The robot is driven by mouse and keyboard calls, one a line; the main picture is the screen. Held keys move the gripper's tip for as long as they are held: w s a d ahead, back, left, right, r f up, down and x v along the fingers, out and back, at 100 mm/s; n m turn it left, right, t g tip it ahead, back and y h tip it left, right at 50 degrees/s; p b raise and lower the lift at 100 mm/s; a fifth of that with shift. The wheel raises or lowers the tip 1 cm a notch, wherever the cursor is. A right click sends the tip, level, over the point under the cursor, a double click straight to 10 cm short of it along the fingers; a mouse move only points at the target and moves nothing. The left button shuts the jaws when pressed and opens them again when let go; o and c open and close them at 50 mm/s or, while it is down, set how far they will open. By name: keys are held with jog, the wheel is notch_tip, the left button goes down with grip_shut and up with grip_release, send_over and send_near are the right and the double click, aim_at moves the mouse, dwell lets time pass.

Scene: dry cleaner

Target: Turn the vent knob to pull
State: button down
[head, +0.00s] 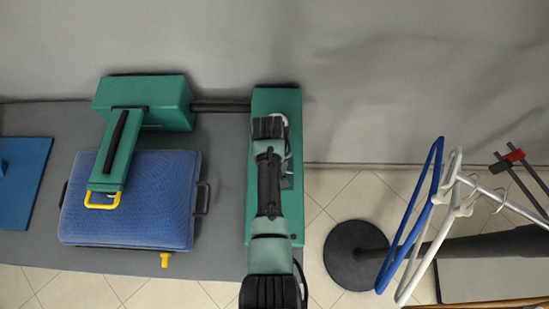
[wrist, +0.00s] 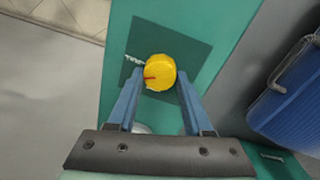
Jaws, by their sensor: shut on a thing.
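The vent knob (wrist: 160,72) is round and yellow with a red mark that points left in the wrist view. It sits on a dark square plate (wrist: 188,52) on a green panel (wrist: 118,45). White lettering shows just left of the knob, too small to read, and a little more shows below it. My gripper (wrist: 160,88) has its two blue fingers at either side of the knob and is shut on it. In the head view my arm covers the knob, on the narrow green unit (head: 262,105).
A green press (head: 150,98) with a yellow handle stands left over a blue padded board (head: 130,215). A blue panel (head: 25,180) lies at far left. Blue and white hangers (head: 425,215) hang from a rack with a round black base (head: 348,255) at right.

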jog(key=m, duration=0.4)
jog(key=shift+m, duration=0.4)
jog(key=shift+w, duration=0.1)
dwell(0.3)
jog(key=shift+c, duration=1.6)
grip_release()
notch_tip(320, 180, up, 13)
jog(key=b, duration=0.1)
jog(key=shift+a, duration=0.3)
